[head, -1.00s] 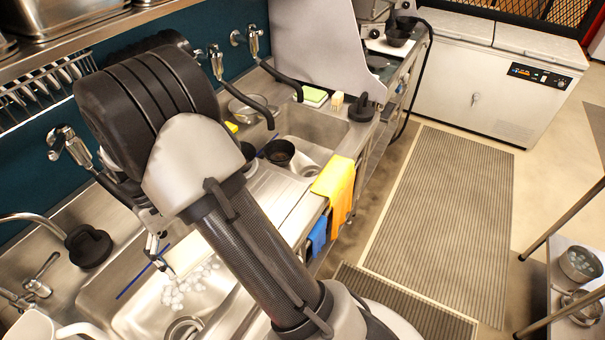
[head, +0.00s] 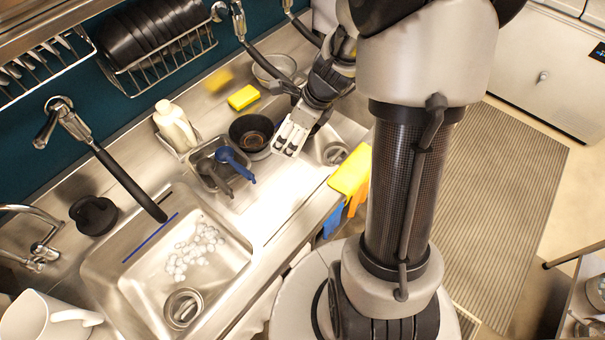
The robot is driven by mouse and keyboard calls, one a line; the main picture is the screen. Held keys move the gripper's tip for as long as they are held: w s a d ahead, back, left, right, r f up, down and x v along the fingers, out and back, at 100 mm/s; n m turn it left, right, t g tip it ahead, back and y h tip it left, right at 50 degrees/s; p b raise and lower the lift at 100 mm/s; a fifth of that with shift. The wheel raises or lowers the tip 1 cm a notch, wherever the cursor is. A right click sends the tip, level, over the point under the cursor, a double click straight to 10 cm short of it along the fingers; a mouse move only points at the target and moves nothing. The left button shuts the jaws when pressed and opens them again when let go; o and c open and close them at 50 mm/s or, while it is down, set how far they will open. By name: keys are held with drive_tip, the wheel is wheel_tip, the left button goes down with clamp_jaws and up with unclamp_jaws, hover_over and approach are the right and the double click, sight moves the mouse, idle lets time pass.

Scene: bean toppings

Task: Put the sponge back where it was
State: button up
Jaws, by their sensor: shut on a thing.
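A yellow sponge (head: 243,97) lies on the counter ledge behind the sinks, near the wall, left of a metal bowl (head: 274,68).
A grey caddy (head: 212,170) with blue- and dark-handled tools and a white bottle (head: 175,127) stand left of the gripper. The left sink (head: 120,270) holds several pale lumps. Black hose taps hang over the counter. A yellow cloth (head: 350,172) hangs at the front edge.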

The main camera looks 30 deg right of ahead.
sight(299, 175)
drive_tip(key=m, duration=0.1)
drive_tip(key=d+m, duration=0.1)
drive_tip(key=d+h, duration=0.1)
drive_tip(key=shift+s+r+m+t, duration=0.3)
drive_tip(key=shift+m, duration=0.4)
drive_tip(key=f+b, duration=0.4)
drive_tip(key=f, duration=0.2)
drive_tip(key=f+b, duration=0.5)
drive_tip(key=f, duration=0.2)
drive_tip(key=f+b, duration=0.5)
drive_tip(key=f, duration=0.2)
drive_tip(key=shift+d+f, duration=0.1)
drive_tip(key=shift+d, duration=0.2)
drive_tip(key=o, duration=0.8)
drive_tip(key=shift+f, duration=0.1)
drive_tip(key=shift+c, duration=0.2)
drive_tip(key=shift+o, duration=1.1)
